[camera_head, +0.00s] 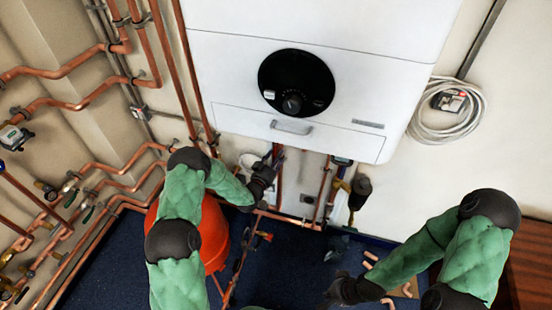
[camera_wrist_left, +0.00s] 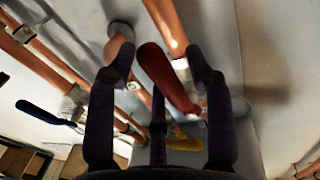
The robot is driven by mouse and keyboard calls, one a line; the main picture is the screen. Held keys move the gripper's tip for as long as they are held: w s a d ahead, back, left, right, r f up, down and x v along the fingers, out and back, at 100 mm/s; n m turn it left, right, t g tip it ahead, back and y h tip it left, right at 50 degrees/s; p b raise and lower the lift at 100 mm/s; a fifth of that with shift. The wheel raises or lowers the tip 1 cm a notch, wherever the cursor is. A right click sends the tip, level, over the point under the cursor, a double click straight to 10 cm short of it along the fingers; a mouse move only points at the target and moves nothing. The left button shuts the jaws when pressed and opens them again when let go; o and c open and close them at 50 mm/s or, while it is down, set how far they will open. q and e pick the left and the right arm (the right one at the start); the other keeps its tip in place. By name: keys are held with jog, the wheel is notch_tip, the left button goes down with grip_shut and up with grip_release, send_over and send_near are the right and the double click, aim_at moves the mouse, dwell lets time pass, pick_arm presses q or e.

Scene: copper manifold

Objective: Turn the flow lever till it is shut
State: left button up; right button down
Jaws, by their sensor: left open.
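In the left wrist view a lever with a long dark red handle (camera_wrist_left: 162,75) lies slanted between the two fingers of my left gripper (camera_wrist_left: 160,65). The fingers are apart, one on each side of the handle; I cannot tell whether either touches it. A silver valve body (camera_wrist_left: 183,72) sits beside the handle on a copper pipe. In the head view my left gripper (camera_head: 272,162) is just below the boiler's lower edge, and the red lever cannot be made out there. My right gripper (camera_head: 335,292) is low at the bottom, its fingers too dark to read.
A white boiler (camera_head: 225,70) hangs above the pipes. A dark blue lever handle (camera_wrist_left: 45,112) and a yellow part (camera_wrist_left: 184,143) are near the left fingers. A coiled cable (camera_head: 432,130) hangs on the right wall.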

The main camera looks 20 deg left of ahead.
pick_arm(q)
grip_shut()
jog(key=shift+a, duration=0.15)
jog(key=shift+a+m+b, duration=0.55)
jog(key=shift+m+b, duration=0.05)
jog(key=shift+m, duration=0.4)
jog(key=a+r+m+g+y+b, duration=0.1)
jog(key=a+r+m+b, duration=0.5)
jog(key=m, duration=0.8)
jog(key=shift+w+a+r+m+y+b, duration=0.25)
jog(key=shift+r+y+b, duration=0.2)
jog(key=shift+y, duration=0.45)
jog(key=shift+r, duration=0.25)
